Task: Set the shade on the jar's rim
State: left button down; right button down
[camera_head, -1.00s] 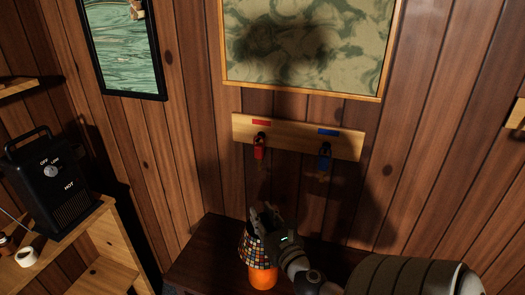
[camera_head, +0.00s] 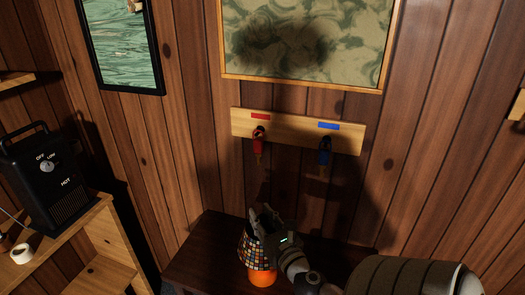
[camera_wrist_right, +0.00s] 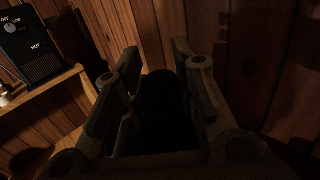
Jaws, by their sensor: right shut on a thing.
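The shade (camera_head: 254,252) has a multicoloured checkered surface. It sits over the top of the orange jar (camera_head: 262,280) and hides the jar's rim, so I cannot tell whether the two touch. My right gripper (camera_head: 263,218) is at the top of the shade, shut on it from above. In the right wrist view, my fingers (camera_wrist_right: 157,90) stand either side of a dark, unlit shape. My left gripper is not in view.
The jar stands on a dark wooden table (camera_head: 206,252) against the panelled wall. A wooden rack (camera_head: 293,134) with a red and a blue hanging item is above. A black heater (camera_head: 45,178) stands on a wooden shelf unit (camera_head: 104,236) at the left.

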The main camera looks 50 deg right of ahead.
jog(key=shift+f, duration=0.35)
jog(key=shift+f+b, duration=0.25)
jog(key=shift+b, duration=0.15)
jog(key=c, duration=1.1)
grip_release()
jog(key=shift+o, duration=0.5)
jog(key=shift+o, duration=1.2)
jog(key=shift+r, duration=4.95)
